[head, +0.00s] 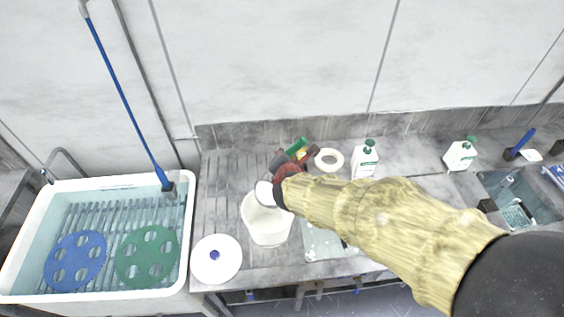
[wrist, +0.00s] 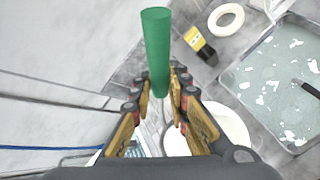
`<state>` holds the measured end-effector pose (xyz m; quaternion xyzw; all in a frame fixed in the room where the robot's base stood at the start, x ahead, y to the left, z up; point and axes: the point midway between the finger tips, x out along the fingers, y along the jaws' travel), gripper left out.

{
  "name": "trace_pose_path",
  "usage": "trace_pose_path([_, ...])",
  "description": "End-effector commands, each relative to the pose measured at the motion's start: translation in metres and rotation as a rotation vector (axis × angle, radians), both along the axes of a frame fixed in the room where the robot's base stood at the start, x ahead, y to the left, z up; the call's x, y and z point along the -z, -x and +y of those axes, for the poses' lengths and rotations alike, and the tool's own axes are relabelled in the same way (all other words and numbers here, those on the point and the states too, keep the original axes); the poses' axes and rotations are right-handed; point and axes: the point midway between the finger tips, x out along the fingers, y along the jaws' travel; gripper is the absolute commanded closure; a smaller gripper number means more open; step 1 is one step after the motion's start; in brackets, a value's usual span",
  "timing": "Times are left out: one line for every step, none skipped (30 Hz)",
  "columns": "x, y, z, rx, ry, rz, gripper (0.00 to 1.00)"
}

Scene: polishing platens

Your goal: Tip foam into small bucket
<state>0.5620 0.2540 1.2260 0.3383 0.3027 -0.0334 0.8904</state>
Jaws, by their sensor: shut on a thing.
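My gripper (head: 284,180) is shut on a green handle (head: 297,145), which stands up out of the jaws in the wrist view (wrist: 156,50). A small white round bowl (head: 265,194), apparently the head of the same scoop, shows beside the jaws. It is over or at the rim of the white bucket (head: 266,232), and I cannot tell whether they touch. Whether foam is in the bowl or bucket is unclear. A grey tray (wrist: 237,87) with white foam patches (wrist: 297,42) lies right of the bucket; my arm partly hides it in the head view.
A white lid (head: 230,266) with a blue knob lies front-left of the bucket. A white ring (head: 329,160) and a pump bottle (head: 365,163) stand behind. A sink (head: 187,220) with blue and green perforated discs is at left. A yellow-labelled bottle (wrist: 200,45) is near the handle.

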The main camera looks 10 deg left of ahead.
Motion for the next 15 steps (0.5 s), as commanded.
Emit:
trace_pose_path([0.004,-0.001,-0.002,0.003,-0.014,0.000,1.00])
trace_pose_path([0.005,-0.002,-0.003,0.002,-0.023,0.002,1.00])
trace_pose_path([0.005,-0.002,-0.004,0.003,-0.033,0.004,1.00])
trace_pose_path([0.005,-0.002,-0.005,0.002,-0.041,0.005,1.00])
trace_pose_path([0.006,-0.002,-0.006,0.001,-0.050,0.006,1.00])
trace_pose_path([0.007,-0.002,-0.008,0.002,-0.059,0.009,1.00])
trace_pose_path([0.008,-0.003,-0.008,0.003,-0.067,0.011,1.00])
trace_pose_path([0.009,-0.003,-0.009,0.003,-0.075,0.014,1.00])
trace_pose_path([0.009,-0.003,-0.010,0.004,-0.086,0.016,1.00])
trace_pose_path([0.010,-0.003,-0.011,0.003,-0.095,0.019,1.00])
trace_pose_path([0.011,-0.004,-0.012,0.004,-0.103,0.021,1.00])
trace_pose_path([0.012,-0.004,-0.014,0.005,-0.113,0.023,1.00])
trace_pose_path([0.013,-0.004,-0.014,0.003,-0.121,0.026,1.00])
trace_pose_path([0.013,-0.004,-0.015,0.003,-0.128,0.027,1.00])
trace_pose_path([0.014,-0.004,-0.016,0.002,-0.139,0.030,1.00])
